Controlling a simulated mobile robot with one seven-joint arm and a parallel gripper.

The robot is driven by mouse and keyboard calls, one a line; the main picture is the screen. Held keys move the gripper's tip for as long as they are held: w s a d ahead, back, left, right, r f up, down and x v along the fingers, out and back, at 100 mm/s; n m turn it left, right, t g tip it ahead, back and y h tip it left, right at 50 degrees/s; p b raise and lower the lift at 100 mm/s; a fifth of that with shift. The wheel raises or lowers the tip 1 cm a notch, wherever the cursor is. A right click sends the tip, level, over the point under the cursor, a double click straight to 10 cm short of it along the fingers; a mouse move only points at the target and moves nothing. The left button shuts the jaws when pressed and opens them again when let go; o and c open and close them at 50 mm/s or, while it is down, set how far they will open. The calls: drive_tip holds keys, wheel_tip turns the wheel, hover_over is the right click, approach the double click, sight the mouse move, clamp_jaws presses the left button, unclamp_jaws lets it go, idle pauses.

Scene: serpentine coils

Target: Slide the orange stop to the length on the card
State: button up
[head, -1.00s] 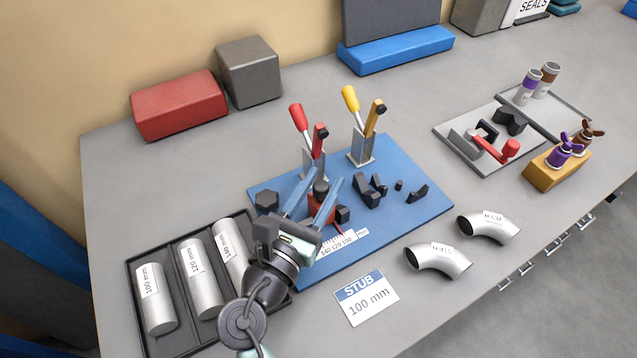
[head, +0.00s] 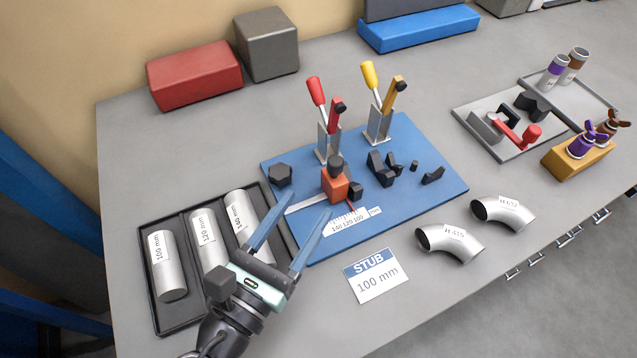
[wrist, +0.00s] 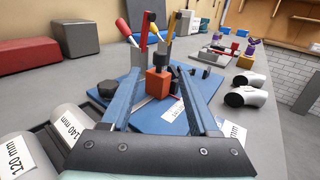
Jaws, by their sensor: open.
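The orange stop (head: 335,186), a block with a black knob on top, stands on a rail on the blue board (head: 430,205). A thin red pointer reaches from its foot toward the white scale (head: 346,222), marked 140, 120, 100 mm. The pointer seems near the 100 end; the exact mark is too small to read. The card (head: 376,275) reads STUB 100 mm. My gripper (head: 304,208) is open and empty, in front of and left of the stop, apart from it. In the wrist view the stop (wrist: 158,82) shows between the blue fingers.
A black tray (head: 170,325) with several labelled tubes lies left of the board. Red-handled (head: 317,92) and yellow-handled (head: 370,75) clamps stand behind the stop. Black blocks (head: 381,168) sit right of it. Two pipe elbows (head: 450,242) lie right of the card.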

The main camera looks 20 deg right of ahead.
drive_tip(key=shift+v, duration=1.25)
drive_tip(key=w+a+r+m+t+y+p, duration=0.1)
drive_tip(key=w+r+m+t+y+p, duration=0.2)
drive_tip(key=r+m, duration=0.45)
drive_tip(key=w+r+m+t+y, duration=0.15)
drive_tip(key=w+r+m, duration=0.3)
drive_tip(key=r, duration=0.65)
drive_tip(key=w+a+r+m+t+y+p, duration=0.1)
drive_tip(key=w+r+m+t+y+p, duration=0.15)
drive_tip(key=w+r+m, duration=0.45)
drive_tip(key=s+a+r+m+t+y, duration=0.1)
drive_tip(key=s+r+m+t+y, duration=0.1)
drive_tip(key=r, duration=0.7)
drive_tip(key=s+a+r+m+t+y+p, duration=0.1)
drive_tip(key=s+r+t, duration=0.3)
drive_tip(key=r, duration=0.5)
drive_tip(key=s+a+r+m+t+y, duration=0.2)
drive_tip(key=s+r+m+t+y, duration=0.1)
drive_tip(key=r, duration=0.6)
drive_tip(key=s+y, duration=0.1)
drive_tip(key=s, duration=0.1)
drive_tip(key=shift+s+a+r+m, duration=0.25)
drive_tip(key=shift+s+r+m, duration=0.05)
drive_tip(key=shift+s+r, duration=0.1)
drive_tip(key=shift+f, duration=0.15)
